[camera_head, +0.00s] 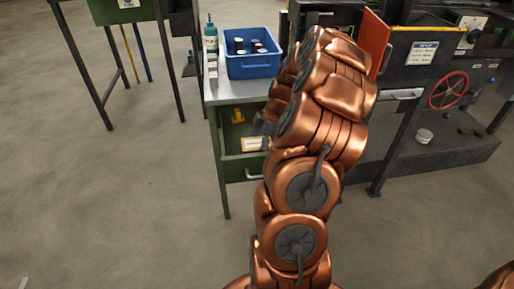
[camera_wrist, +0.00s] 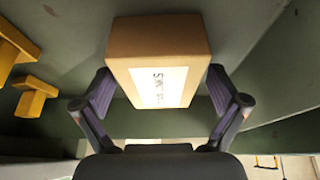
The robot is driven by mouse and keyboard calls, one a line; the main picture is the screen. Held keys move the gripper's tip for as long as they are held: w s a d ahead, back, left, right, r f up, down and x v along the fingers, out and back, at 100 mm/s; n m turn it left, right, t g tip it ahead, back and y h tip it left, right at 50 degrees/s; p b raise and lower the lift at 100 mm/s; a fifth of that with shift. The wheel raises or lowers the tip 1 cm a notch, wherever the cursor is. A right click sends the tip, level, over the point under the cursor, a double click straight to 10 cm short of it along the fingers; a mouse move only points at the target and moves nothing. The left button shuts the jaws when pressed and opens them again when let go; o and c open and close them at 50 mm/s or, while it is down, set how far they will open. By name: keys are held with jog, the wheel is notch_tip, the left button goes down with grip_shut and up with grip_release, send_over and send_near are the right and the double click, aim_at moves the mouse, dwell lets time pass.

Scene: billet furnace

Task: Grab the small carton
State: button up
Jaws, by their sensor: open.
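The small carton (camera_wrist: 158,40) is a brown box with a white printed label, seen close up in the upper middle of the wrist view. It rests in a green-grey compartment. My gripper (camera_wrist: 160,75) is open, one dark finger on each side of the carton's near end. I cannot tell whether either finger touches it. In the head view a small pale-labelled carton (camera_head: 252,144) shows in the green drawer of the bench, left of my arm; my gripper there is mostly hidden behind my arm.
Yellow pieces (camera_wrist: 36,96) lie left of the carton in the same compartment. Above the drawer, the metal benchtop (camera_head: 222,94) holds a blue bin (camera_head: 252,68) with several bottles and a teal bottle (camera_head: 210,34). Dark machinery with a red handwheel (camera_head: 448,90) stands right.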

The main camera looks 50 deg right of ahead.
jog(key=c, duration=1.6)
jog(key=shift+o, duration=0.2)
jog(key=shift+r, duration=0.15)
